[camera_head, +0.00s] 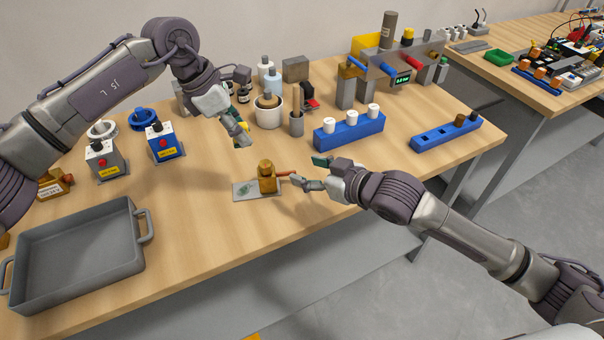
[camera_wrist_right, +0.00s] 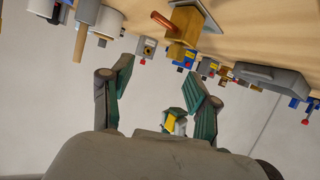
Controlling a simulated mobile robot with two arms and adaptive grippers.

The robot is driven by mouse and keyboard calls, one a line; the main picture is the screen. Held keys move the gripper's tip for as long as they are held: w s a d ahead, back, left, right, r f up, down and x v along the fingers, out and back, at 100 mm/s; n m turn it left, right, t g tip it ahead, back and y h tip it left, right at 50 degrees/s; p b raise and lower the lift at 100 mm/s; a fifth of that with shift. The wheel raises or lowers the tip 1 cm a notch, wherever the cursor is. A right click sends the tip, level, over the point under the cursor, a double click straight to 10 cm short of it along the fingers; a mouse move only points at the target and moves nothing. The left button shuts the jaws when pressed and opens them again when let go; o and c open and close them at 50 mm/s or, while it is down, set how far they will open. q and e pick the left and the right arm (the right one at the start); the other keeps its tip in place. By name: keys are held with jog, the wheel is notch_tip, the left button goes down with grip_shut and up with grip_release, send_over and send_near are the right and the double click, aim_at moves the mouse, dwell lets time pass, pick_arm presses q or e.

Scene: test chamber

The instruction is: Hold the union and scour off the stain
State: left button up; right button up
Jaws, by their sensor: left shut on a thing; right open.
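A brass union (camera_head: 267,180) stands on a small grey plate (camera_head: 237,196), with a copper pipe (camera_head: 284,173) sticking out to the right. A greenish stain (camera_head: 245,188) marks the plate left of the union. The union also shows in the right wrist view (camera_wrist_right: 182,35), beyond the fingers. My left gripper (camera_head: 241,136) is shut on a yellow and green scouring pad (camera_head: 240,142), above the table behind the plate; its fingers partly hide the pad. My right gripper (camera_head: 308,183) is open and empty, just right of the pipe, apart from the union.
A grey tray (camera_head: 140,215) stands at the front left. A white pot (camera_head: 270,118), a tool cup (camera_head: 296,124) and a blue block with white caps (camera_head: 350,132) stand behind. Another blue rack (camera_head: 446,134) is at the right. The table around the plate's front is clear.

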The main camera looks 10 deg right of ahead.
aim_at(271, 168)
jog(key=shift+g, duration=0.3)
jog(key=x, duration=0.4)
jog(key=s+a+x, duration=0.1)
jog(key=x, duration=0.3)
jog(key=a+x, duration=0.1)
jog(key=x, duration=0.3)
jog(key=shift+s+a+r, duration=0.2)
jog(key=shift+s+r, duration=0.05)
jog(key=shift+r, duration=0.15)
grip_shut()
jog(key=shift+f, duration=0.1)
